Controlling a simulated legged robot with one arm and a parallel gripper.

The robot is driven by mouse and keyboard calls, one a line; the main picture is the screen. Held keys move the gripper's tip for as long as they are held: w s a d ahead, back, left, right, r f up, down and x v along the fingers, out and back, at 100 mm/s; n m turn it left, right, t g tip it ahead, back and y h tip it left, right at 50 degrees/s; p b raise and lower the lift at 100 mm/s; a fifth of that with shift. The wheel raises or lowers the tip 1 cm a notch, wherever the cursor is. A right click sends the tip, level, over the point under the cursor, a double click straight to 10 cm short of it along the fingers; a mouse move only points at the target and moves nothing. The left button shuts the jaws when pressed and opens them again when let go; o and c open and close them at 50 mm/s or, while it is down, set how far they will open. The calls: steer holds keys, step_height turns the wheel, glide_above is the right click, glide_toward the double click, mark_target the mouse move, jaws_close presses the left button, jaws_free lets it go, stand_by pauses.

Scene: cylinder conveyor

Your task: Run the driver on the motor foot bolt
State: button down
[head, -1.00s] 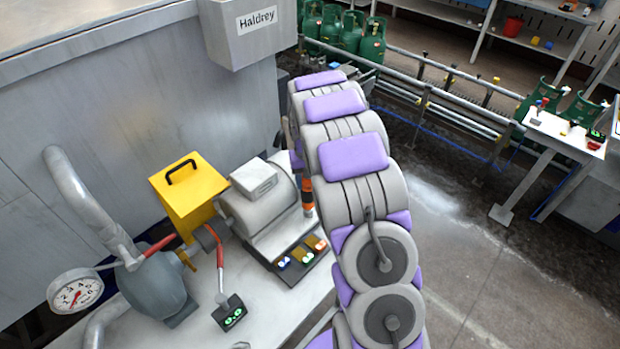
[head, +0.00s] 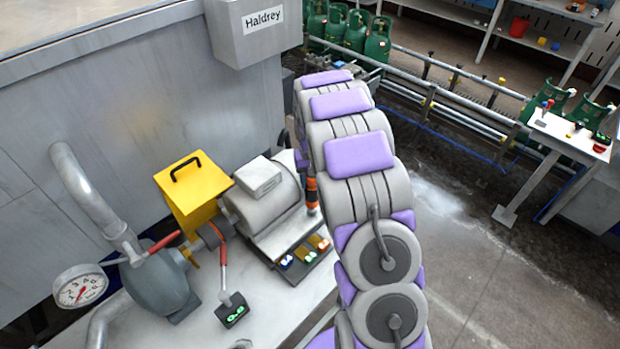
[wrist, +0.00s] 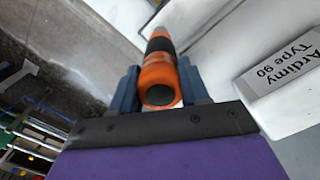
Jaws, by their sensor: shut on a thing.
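My gripper (wrist: 160,92) is shut on an orange and black driver (wrist: 160,70), with one blue finger on each side of its handle. The driver points away from the wrist, toward the pale motor base. In the head view the driver (head: 312,194) shows as a thin upright piece between my arm and the right end of the motor (head: 262,195). The motor is a light grey rounded body with a box on top. My arm hides the gripper in the head view. The foot bolt and the driver's tip are not clearly visible in either view.
A yellow guard (head: 193,190), a grey pump (head: 160,284) and a pressure gauge (head: 80,290) stand left of the motor. A small tray (head: 304,252) with coloured pieces lies in front of it. A black device (head: 232,310) with green lights sits on the plinth. Green cylinders (head: 345,32) stand behind.

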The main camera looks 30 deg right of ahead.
steer(key=shift+d, duration=0.6)
steer(key=shift+a, duration=0.1)
steer(key=shift+a+f, duration=0.2)
steer(key=shift+a, duration=0.15)
steer(key=shift+d+f, duration=0.3)
steer(key=shift+d, duration=0.05)
steer(key=shift+a+f, duration=0.2)
steer(key=shift+a, duration=0.05)
steer(key=shift+s+f, duration=0.1)
steer(key=shift+f, duration=0.25)
stand_by(1.1)
steer(key=shift+d+r+p, duration=0.1)
steer(key=shift+r+p, duration=0.1)
steer(key=shift+p, duration=0.15)
